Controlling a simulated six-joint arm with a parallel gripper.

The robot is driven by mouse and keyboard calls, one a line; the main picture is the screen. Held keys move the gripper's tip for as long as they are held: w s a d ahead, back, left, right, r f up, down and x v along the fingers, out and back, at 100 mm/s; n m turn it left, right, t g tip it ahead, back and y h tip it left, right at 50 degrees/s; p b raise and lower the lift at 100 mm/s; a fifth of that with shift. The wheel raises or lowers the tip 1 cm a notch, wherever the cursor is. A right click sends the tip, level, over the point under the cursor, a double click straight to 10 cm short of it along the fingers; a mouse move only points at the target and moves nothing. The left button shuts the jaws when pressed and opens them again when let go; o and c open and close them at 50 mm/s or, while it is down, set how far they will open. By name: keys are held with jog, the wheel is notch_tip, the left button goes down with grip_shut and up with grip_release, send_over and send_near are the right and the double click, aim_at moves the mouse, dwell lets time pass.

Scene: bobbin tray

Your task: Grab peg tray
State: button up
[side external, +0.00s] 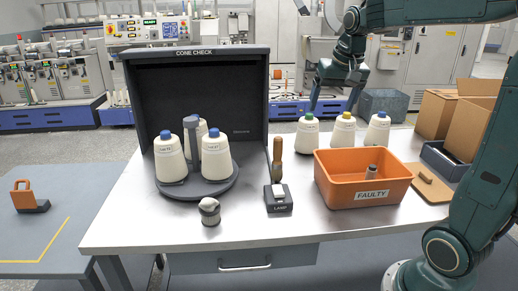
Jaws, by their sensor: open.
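The peg tray (203,190) appears to be the round dark grey disc on the left of the metal table, in front of a black booth. Three cream cones with blue tops (216,158) stand upright on it. A grey post (192,135) rises among them and partly hides the rear cone. Any pegs under the cones are hidden. My gripper (332,103) is open and empty, pointing down over the back of the table. It is to the right of the tray and well apart from it, above the row of loose cones.
The black booth (258,110) walls the tray's back and sides. An orange bin marked FAULTY (363,192) stands at right. Cones with green (307,138), yellow (343,133) and blue (377,131) tops stand behind it. A lamp switch (278,198), wooden-handled tool (277,152) and small jar (210,212) stand near the middle.

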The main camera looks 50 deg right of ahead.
jog(key=w+d+f+m+g, duration=0.1)
jog(key=d+f+m, duration=0.35)
jog(key=d, duration=0.95)
jog(key=w+d+f+m+g, duration=0.15)
jog(key=d+f+m, duration=0.35)
jog(key=d, duration=0.8)
jog(key=s+d+f+m, duration=0.2)
jog(key=s+d+f, duration=0.4)
jog(key=d, duration=0.3)
jog(key=shift+d+f+g+y, duration=0.3)
jog(key=shift+f+g, duration=0.15)
jog(key=shift+f, duration=0.4)
jog(key=shift+f, duration=0.1)
jog(key=shift+s+d+f, duration=0.1)
jog(key=shift+d+f, duration=0.05)
jog(key=shift+f, duration=1.25)
jog(key=shift+w+d+f, duration=0.1)
jog(key=shift+d+f, duration=0.1)
jog(key=shift+f, duration=1.15)
jog(key=shift+s+d+f, duration=0.1)
jog(key=shift+d+f, duration=0.05)
jog(key=shift+f, duration=1.25)
jog(key=shift+s+d+f, duration=0.1)
jog(key=shift+d+f, duration=0.05)
jog(key=shift+f, duration=2.45)
